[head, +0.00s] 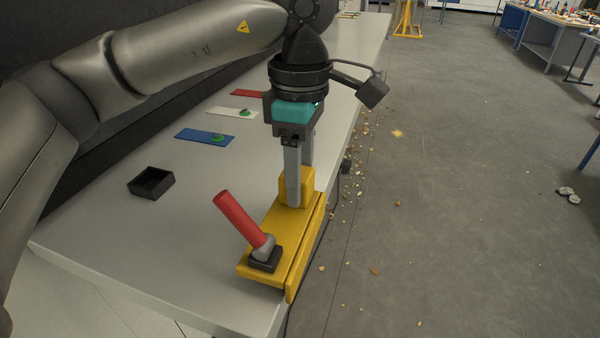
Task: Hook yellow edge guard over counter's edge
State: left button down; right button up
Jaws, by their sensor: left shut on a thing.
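The yellow edge guard (291,237) lies along the right edge of the grey counter (185,262), near its front corner. Its flat top is over the counter top and its lip hangs down outside the edge. Whether it touches the counter all along cannot be told. My left gripper (295,200) points down from above and is shut on the guard's raised yellow block. A red stick (238,217) on a black base with a grey joint stands tilted on the front end of the guard. My right gripper is not in view.
A small black open box (151,183) sits on the counter at left. Blue (205,136), white (233,112) and red (248,93) strips lie farther back. Crumbs litter the floor (430,230) right of the counter. Workbenches stand far off at upper right.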

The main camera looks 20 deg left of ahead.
pick_arm(q)
jog(key=shift+f+b, duration=1.1)
jog(key=shift+f, duration=0.15)
jog(key=shift+a, duration=0.25)
dwell(0.6)
jog(key=shift+c, duration=1)
grip_release()
